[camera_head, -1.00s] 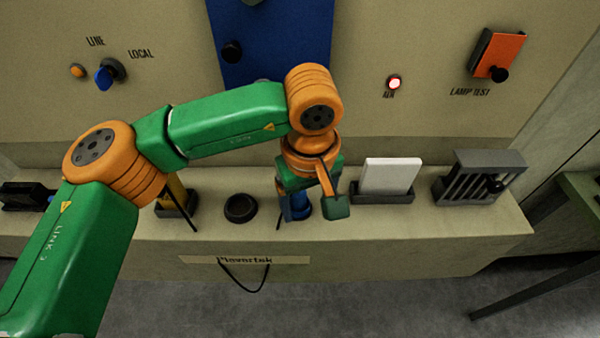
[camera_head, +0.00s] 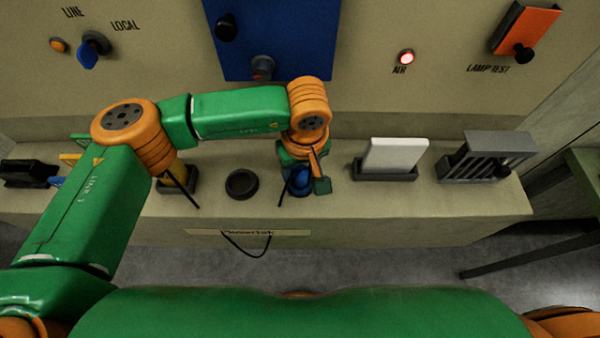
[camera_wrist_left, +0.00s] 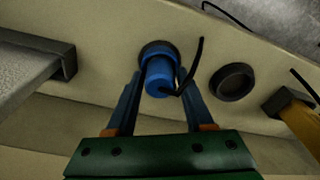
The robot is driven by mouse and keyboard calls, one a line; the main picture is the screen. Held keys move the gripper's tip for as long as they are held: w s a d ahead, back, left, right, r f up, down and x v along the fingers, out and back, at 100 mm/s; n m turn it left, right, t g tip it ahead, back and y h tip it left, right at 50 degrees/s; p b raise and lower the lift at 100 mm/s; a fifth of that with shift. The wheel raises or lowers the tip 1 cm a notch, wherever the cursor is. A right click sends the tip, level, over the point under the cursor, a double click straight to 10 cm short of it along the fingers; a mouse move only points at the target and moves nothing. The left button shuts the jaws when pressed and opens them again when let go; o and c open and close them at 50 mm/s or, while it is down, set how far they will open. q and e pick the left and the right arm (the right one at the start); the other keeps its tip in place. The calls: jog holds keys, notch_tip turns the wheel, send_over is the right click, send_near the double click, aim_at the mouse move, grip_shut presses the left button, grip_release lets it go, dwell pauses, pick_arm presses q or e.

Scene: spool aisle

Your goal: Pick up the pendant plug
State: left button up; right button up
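The pendant plug (camera_wrist_left: 160,75) is a blue cylinder with a short black cable. In the left wrist view it stands in a dark round seat on the beige ledge. My left gripper (camera_wrist_left: 160,88) is open, with one blue finger on each side of the plug and gaps between. In the head view the left gripper (camera_head: 300,183) is down at the ledge, and its wrist hides much of the plug there. I cannot tell how far down the fingers reach along the plug. My right gripper is not in view.
On the ledge (camera_head: 340,212), an empty dark round holder (camera_head: 242,184) is left of the gripper, then a yellow item (camera_head: 170,162) in a holder. To the right are a white plate (camera_head: 396,154) in a dark tray and a grey slotted rack (camera_head: 486,157). A panel with switches rises behind.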

pick_arm(q)
jog(key=shift+s, duration=0.2)
jog(key=c, duration=0.7)
jog(key=shift+w, duration=0.15)
